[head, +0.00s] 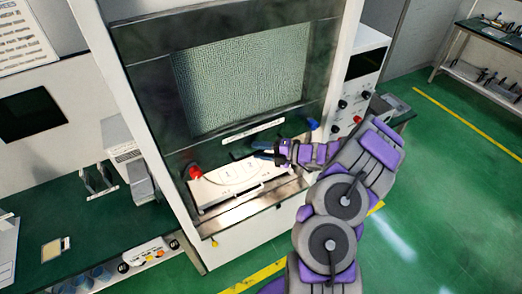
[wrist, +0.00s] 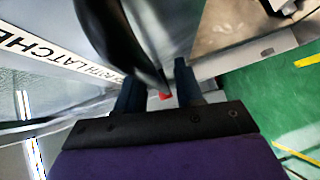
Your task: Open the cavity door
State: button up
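The cavity door (head: 240,80), with a pale mesh window in a dark frame, appears closed on the tall cabinet. A white label strip (head: 252,132) runs along its lower edge, with a blue knob (head: 312,124) at right and a red knob (head: 195,171) at left. My gripper (head: 264,154) is at the door's lower edge, below the label. In the wrist view its dark fingers (wrist: 158,92) stand apart. A black curved bar (wrist: 125,40), perhaps the handle, reaches toward the gap between them. Contact cannot be told. A small red part (wrist: 166,96) shows beyond.
A white panel (head: 240,182) and metal ledge (head: 255,203) lie below the door. A control panel (head: 357,85) with knobs stands at right. A green bench (head: 90,235) with items is at left. Green floor (head: 450,200) is open at right.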

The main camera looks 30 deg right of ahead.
jog(key=shift+s+d, duration=0.1)
jog(key=b+v, duration=0.1)
jog(key=v, duration=1.6)
jog(key=shift+b, duration=0.35)
